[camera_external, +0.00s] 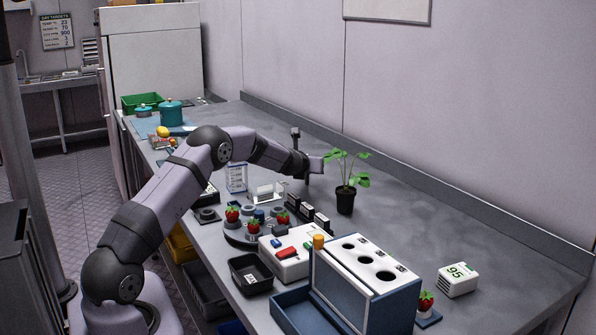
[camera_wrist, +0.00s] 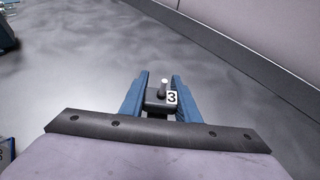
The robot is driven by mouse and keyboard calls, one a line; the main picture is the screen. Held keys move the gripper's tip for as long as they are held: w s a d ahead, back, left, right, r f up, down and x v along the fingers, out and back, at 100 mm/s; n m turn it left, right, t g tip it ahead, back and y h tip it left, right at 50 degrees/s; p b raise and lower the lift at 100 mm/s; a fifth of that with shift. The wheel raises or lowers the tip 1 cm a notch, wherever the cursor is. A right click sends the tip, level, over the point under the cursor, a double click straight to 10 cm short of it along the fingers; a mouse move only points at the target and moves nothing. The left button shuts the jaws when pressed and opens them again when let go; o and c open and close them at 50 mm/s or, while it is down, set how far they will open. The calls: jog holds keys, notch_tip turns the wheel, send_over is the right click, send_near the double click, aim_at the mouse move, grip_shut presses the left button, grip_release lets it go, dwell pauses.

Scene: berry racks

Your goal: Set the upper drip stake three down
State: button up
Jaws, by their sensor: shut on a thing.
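My gripper (camera_wrist: 161,84) is shut on drip stake three (camera_wrist: 157,104), a dark block with a white "3" label and a pale metal pin. The two blue fingers lie on either side of it in the wrist view. In the external view the end of my arm (camera_external: 307,168) is over the worktop, just left of a potted plant (camera_external: 345,201) with green leaves in a black pot. The held stake is too small to make out there, and its lower end is hidden in both views.
Dark blocks with white faces (camera_external: 307,213) stand in a row below my gripper. A round tray (camera_external: 241,239) with strawberries, a white box (camera_external: 287,264) with coloured parts and a blue-sided rack (camera_external: 385,300) stand nearer. The worktop behind the plant is clear.

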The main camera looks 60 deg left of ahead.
jog(key=shift+f, duration=0.2)
jog(key=o, duration=1)
jog(key=shift+r, duration=0.1)
jog(key=shift+r, duration=0.15)
jog(key=shift+d, duration=0.1)
jog(key=shift+s+d+r+b, duration=0.25)
jog(key=shift+s+d+b, duration=0.2)
jog(key=shift+b, duration=0.1)
jog(key=b+v, duration=0.3)
jog(key=v, duration=0.7)
jog(key=shift+s+d, duration=0.2)
jog(key=shift+s, duration=0.05)
